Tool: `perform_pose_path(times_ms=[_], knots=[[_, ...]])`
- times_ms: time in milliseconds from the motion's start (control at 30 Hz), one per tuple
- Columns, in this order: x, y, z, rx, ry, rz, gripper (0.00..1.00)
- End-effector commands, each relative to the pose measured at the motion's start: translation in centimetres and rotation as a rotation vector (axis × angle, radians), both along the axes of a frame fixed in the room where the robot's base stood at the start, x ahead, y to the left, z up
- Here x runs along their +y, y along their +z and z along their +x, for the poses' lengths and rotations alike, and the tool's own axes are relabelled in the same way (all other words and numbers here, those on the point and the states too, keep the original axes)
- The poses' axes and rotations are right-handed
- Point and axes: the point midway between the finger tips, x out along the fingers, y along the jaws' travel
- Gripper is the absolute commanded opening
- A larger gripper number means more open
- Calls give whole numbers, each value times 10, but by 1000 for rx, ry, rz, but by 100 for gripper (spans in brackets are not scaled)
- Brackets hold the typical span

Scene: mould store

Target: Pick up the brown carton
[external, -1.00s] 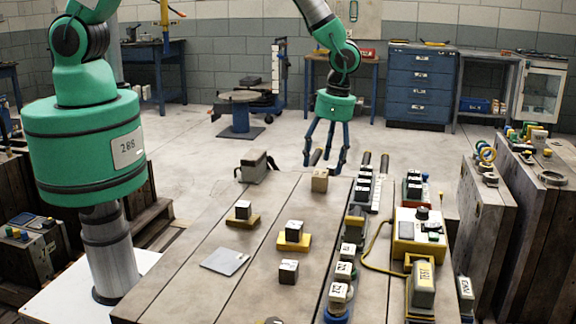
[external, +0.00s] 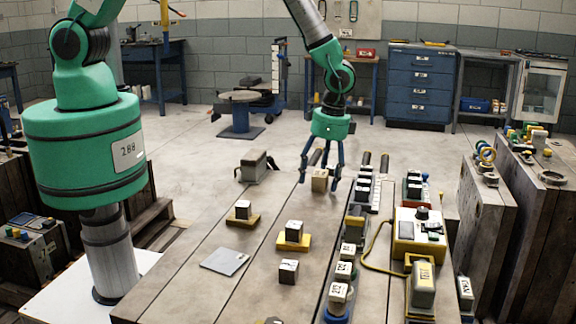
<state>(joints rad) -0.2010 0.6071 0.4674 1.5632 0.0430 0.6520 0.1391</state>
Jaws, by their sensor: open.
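The brown carton (external: 320,181) is a small tan box standing near the far end of the wooden table (external: 225,290). My gripper (external: 319,178) is open and points down, with its blue fingers spread around the carton. One finger shows to the left of the carton and another to its right. I cannot tell whether any finger touches it. The carton appears to rest on the table.
A row of labelled blocks (external: 344,270) and a yellow box (external: 418,236) stand at the right. A grey box (external: 254,165) sits left of the carton.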

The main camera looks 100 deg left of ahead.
Motion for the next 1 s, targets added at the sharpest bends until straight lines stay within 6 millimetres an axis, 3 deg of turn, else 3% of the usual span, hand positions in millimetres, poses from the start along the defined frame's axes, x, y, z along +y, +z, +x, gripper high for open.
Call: perform_pose_path(times_ms=[533,833,1000], knots=[[0,0,0,0,0,0,69],[0,-1,0,0,0,0,12],[0,-1,0,0,0,0,12]])
